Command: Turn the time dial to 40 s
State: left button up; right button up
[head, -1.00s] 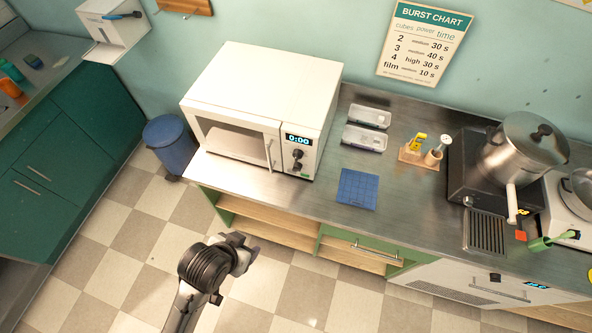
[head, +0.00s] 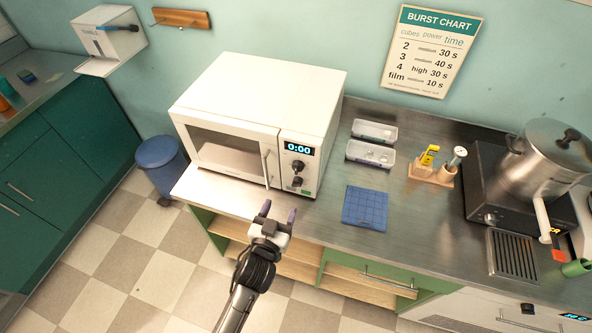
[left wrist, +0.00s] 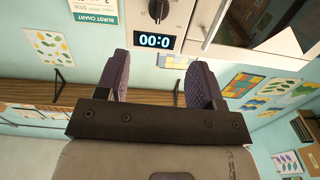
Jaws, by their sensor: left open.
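The white microwave (head: 255,95) stands on the counter, and its display (head: 299,148) reads 0:00. Two dark dials sit below the display: an upper dial (head: 298,166) and a lower dial (head: 297,181). I cannot read their markings. My left gripper (head: 278,211) is open and empty, in front of and below the microwave's right part, apart from the dials. In the left wrist view the picture is upside down; the display (left wrist: 155,42) and one dial (left wrist: 158,10) show beyond the open fingers (left wrist: 158,85). My right gripper is not in view.
The microwave door's handle (head: 268,165) stands out just left of the dials. A blue mat (head: 365,208) and white trays (head: 371,153) lie to the right on the counter. A burst chart (head: 433,50) hangs on the wall. A pot (head: 553,160) stands farther right.

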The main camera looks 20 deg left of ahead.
aim_at(296, 171)
pick_arm(q)
jog(key=w, duration=1.3)
jog(key=shift+w+a+r, duration=0.1)
jog(key=shift+w+a, duration=0.25)
jog(key=shift+w, duration=0.05)
jog(key=shift+c, duration=0.3)
jog(key=c, duration=0.8)
